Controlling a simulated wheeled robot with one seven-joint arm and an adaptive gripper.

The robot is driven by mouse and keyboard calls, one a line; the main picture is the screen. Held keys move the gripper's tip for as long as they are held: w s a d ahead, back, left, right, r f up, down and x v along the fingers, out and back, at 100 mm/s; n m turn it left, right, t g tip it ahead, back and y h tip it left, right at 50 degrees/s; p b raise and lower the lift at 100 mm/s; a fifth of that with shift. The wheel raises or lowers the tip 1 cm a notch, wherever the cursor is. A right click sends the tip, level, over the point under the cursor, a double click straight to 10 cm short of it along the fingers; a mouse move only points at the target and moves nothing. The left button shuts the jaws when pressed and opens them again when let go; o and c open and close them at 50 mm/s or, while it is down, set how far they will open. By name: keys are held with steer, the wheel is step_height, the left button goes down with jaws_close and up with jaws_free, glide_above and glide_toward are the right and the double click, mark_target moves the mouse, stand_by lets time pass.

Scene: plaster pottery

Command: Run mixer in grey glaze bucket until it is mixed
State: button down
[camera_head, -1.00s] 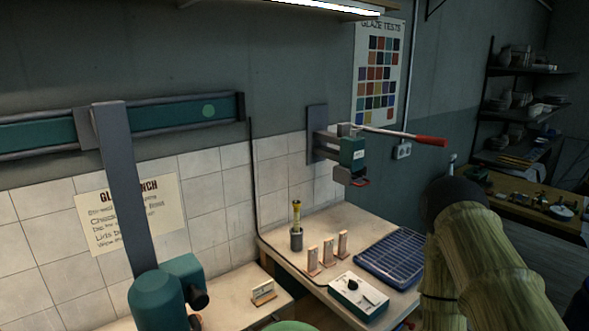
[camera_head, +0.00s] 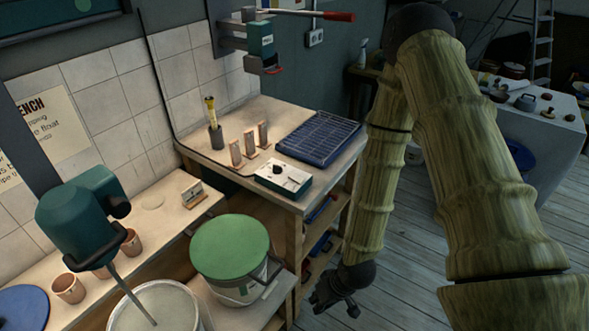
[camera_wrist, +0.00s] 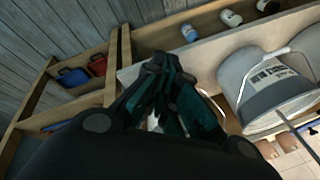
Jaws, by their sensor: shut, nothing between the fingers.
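A teal mixer motor (camera_head: 78,222) hangs from a grey post at the left, and its thin shaft slants down into an open bucket (camera_head: 187,300) at the bottom edge. The bucket's contents look pale grey. A white control box (camera_head: 283,180) with a black knob (camera_head: 281,168) sits on the bench. My gripper (camera_head: 335,302) hangs low in front of the bench, right of the buckets and apart from them. In the wrist view its fingers (camera_wrist: 172,105) are shut with nothing held.
A second bucket with a green lid (camera_head: 230,245) stands beside the open one. Small cups (camera_head: 68,287) line the lower shelf. The floor (camera_head: 400,290) near my gripper is clear.

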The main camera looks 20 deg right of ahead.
steer(key=w+d+r+n+t+y+b, duration=0.1)
steer(key=w+r+n+t+y+b, duration=0.15)
steer(key=w+r, duration=1.2)
steer(key=w+d+r+n+t, duration=0.1)
steer(key=w+d+r, duration=0.25)
steer(key=r, duration=0.25)
steer(key=w+d+r+n+t+b, duration=0.1)
steer(key=w+d+r+n, duration=0.1)
steer(key=w+r, duration=0.3)
steer(key=w+d+r+n+t, duration=0.1)
steer(key=w+d+r+t, duration=0.15)
steer(key=r, duration=0.45)
steer(key=b, duration=0.2)
glide_above(296, 177)
steer(key=shift+g+y, duration=0.35)
steer(key=shift+g, duration=0.05)
steer(key=f, duration=0.6)
steer(key=shift+s+d, duration=0.2)
steer(key=shift+s, duration=0.2)
steer(key=shift+w+a+f, duration=0.15)
steer(key=shift+a+f, duration=0.05)
steer(key=shift+f, duration=0.9)
steer(key=shift+w+f, duration=0.15)
steer(key=shift+f, duration=0.75)
steer(key=shift+r+p, duration=0.1)
steer(key=shift+p, duration=0.5)
